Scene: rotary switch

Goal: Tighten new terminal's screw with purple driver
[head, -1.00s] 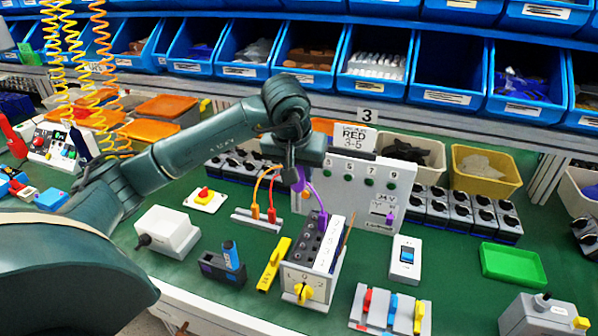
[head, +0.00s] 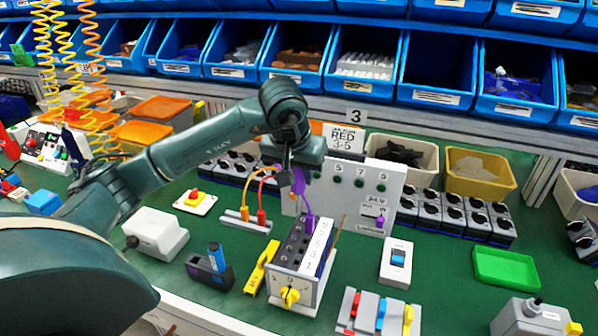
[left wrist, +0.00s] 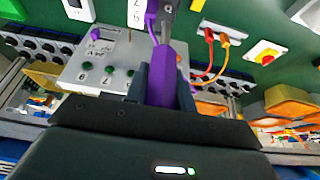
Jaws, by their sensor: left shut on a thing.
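My left gripper (head: 297,170) is shut on the purple driver (head: 299,183) above the back of the rotary switch block. The driver points down. In the left wrist view its purple handle (left wrist: 163,78) sits between the fingers, and its tip cannot be told clearly. The switch block (head: 283,284) has dark terminals on top, a white numbered strip and a yellow knob (head: 290,296) in front. A purple lead (head: 309,220) goes to the block's back end, close to the driver; which terminal it enters is unclear. My right gripper is out of view.
A white panel (head: 378,203) with green sockets stands close behind the block. A yellow tool (head: 260,266) lies left of it, beside a dark holder with a blue tool (head: 215,258). A white device (head: 396,262) and green tray (head: 505,267) lie right.

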